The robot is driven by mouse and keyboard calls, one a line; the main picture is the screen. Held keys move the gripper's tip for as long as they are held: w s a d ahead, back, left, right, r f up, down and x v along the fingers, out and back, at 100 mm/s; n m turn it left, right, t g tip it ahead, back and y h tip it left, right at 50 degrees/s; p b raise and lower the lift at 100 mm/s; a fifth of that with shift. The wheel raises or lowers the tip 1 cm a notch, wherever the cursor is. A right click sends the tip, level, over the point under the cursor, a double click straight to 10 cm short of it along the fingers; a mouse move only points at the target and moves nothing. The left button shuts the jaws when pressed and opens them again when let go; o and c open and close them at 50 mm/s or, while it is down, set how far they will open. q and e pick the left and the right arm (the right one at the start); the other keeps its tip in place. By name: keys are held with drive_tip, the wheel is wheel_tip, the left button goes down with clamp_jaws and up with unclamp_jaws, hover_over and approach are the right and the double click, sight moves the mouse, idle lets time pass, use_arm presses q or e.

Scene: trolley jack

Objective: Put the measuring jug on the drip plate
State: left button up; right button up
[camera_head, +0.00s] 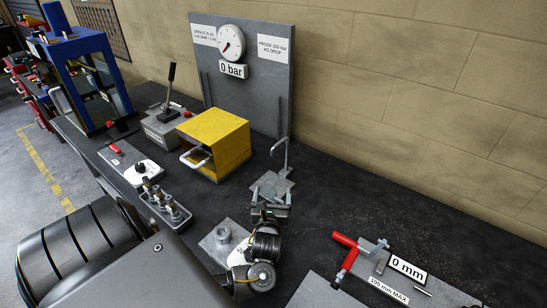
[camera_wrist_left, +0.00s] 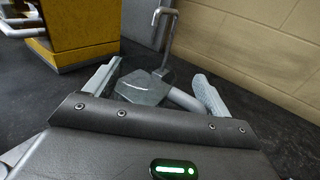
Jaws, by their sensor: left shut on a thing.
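A grey metal thing, which I take for the measuring jug (camera_wrist_left: 146,88), sits between the fingers of my left gripper (camera_wrist_left: 157,88) in the left wrist view, with a rounded bar towards the right finger. In the head view my left gripper (camera_head: 270,208) is at the middle of the bench, shut on this thing. A small grey plate under a hooked pipe (camera_head: 285,158), which I take for the drip plate (camera_head: 286,183), is just beyond the fingers and partly hidden. I cannot tell whether the jug touches it. My right gripper is not in view.
A yellow box (camera_head: 218,142) with a white handle stands left of the hooked pipe. A gauge panel (camera_head: 262,85) rises behind. A grey plate with a ring (camera_head: 222,238) lies left of my gripper. A red-handled fixture (camera_head: 352,258) is at right. The bench right of the pipe is clear.

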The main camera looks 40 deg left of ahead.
use_arm(q)
drive_tip(key=f+b+x, duration=0.1)
drive_tip(key=x, duration=0.7)
drive_tip(key=f+b+x, duration=0.2)
drive_tip(key=x, duration=0.7)
drive_tip(key=shift+f+b, duration=0.25)
drive_tip(key=shift+b, duration=0.05)
drive_tip(key=shift+f, duration=0.25)
